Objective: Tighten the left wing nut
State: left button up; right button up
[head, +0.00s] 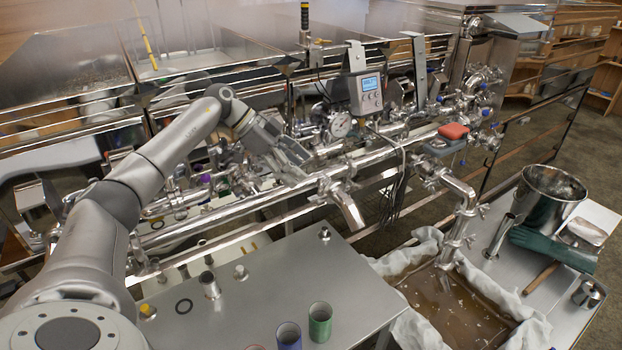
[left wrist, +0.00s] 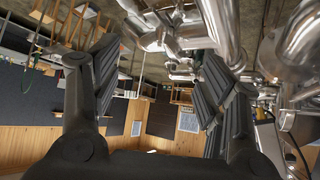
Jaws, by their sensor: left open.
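My left arm reaches in from the left in the head view. Its gripper (head: 292,158) is at the steel pipework, close behind a clamped joint (head: 328,187) on the long pipe. In the left wrist view the two dark fingers of my left gripper (left wrist: 158,85) stand wide apart, with nothing held between them. A shiny pipe fitting with a clamp (left wrist: 150,32) shows above and beyond the gap. I cannot single out the left wing nut among the small clamp parts; the gripper may hide it. My right gripper is not in view.
A gauge (head: 340,124) and a digital display box (head: 367,93) stand just right of the gripper, with hanging cables (head: 393,190). The steel table (head: 270,290) in front holds a green cup (head: 320,322) and a blue cup (head: 288,336). A cloth-lined tray of brown liquid (head: 455,300) is at right.

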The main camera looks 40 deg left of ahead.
pick_arm(q)
jog(key=v, duration=0.5)
jog(key=shift+c, duration=0.2)
jog(key=shift+d, duration=0.1)
jog(key=shift+c, duration=1.4)
jog(key=shift+w+d+f+m+b, duration=0.1)
jog(key=shift+d+f+m+b, duration=0.1)
jog(key=shift+m+b, duration=0.35)
jog(key=shift+c, duration=0.7)
jog(key=m+y+b, duration=0.7)
jog(key=m+b, duration=0.5)
jog(key=m, duration=1.4)
send_near(318, 194)
jog(key=p+x, duration=0.1)
jog(key=x, duration=0.2)
jog(key=w+p+x, duration=0.1)
jog(key=x, duration=0.3)
jog(key=shift+w+f+p, duration=0.1)
jog(key=shift+w+p, duration=0.05)
jog(key=shift+p, duration=0.15)
jog(key=shift+c, duration=0.5)
